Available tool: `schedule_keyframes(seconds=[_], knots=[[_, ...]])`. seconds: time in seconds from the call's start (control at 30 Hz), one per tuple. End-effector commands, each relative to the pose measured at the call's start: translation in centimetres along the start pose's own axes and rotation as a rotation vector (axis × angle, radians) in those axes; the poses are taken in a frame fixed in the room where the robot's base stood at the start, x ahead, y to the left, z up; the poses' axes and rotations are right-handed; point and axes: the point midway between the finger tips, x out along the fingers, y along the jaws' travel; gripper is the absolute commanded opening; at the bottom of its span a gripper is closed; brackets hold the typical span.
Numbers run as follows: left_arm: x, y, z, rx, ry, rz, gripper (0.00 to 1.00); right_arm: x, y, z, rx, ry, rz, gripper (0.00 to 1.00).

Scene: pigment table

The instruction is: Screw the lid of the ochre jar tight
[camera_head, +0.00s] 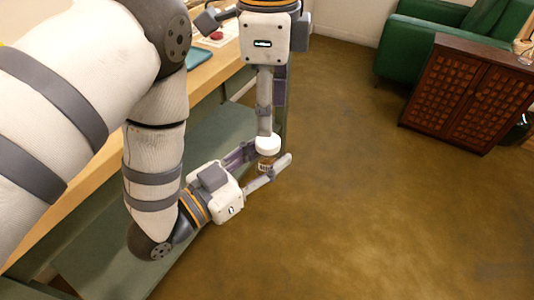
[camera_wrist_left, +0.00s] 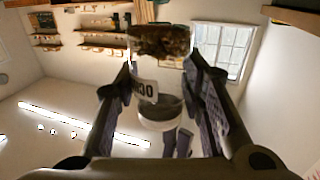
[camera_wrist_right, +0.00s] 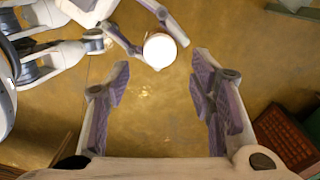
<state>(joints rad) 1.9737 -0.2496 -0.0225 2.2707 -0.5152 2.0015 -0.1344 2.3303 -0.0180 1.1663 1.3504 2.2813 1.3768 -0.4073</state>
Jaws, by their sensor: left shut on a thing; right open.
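The jar (camera_head: 265,165), with brownish contents, stands about upright, held out over the floor beside the table. A white lid (camera_head: 268,144) sits on its top; how tight it is cannot be seen. My left gripper (camera_head: 267,159) is shut on the jar's body from the side. In the left wrist view the jar (camera_wrist_left: 160,40) appears upside down between the fingers, with a partly visible pale label. My right gripper (camera_head: 268,118) points down above the jar, open. In the right wrist view the round lid (camera_wrist_right: 160,49) lies beyond and between its spread, empty fingertips.
A wooden worktable (camera_head: 218,62) with a teal item (camera_head: 200,58) and a red item (camera_head: 216,36) runs along the left. A green armchair (camera_head: 425,40) and a dark wooden cabinet (camera_head: 465,95) stand at upper right. The brown floor (camera_head: 370,200) is clear.

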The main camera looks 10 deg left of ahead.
Motion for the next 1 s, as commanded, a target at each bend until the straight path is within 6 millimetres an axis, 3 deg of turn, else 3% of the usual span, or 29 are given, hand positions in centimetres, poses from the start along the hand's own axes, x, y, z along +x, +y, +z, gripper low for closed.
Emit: schedule_keyframes(seconds=[0.1,0.3,0.7,0.93,1.0], knots=[[0.0,0.0,0.0,0.000,0.000,0.000,0.00,2.3,0.0,0.0,0.000,0.002,0.003,0.50],[0.0,0.0,0.0,0.000,0.000,0.000,0.00,5.0,0.0,0.0,0.000,0.001,0.001,0.50],[0.0,0.0,0.0,0.000,0.001,0.000,0.00,5.9,0.0,0.0,0.000,-0.001,0.000,0.50],[0.0,0.0,0.0,0.000,0.001,0.000,0.00,5.8,0.0,0.0,0.001,0.000,0.000,0.00],[0.0,0.0,0.0,0.000,0.001,0.000,0.00,5.8,0.0,0.0,0.001,0.000,0.000,0.00]])
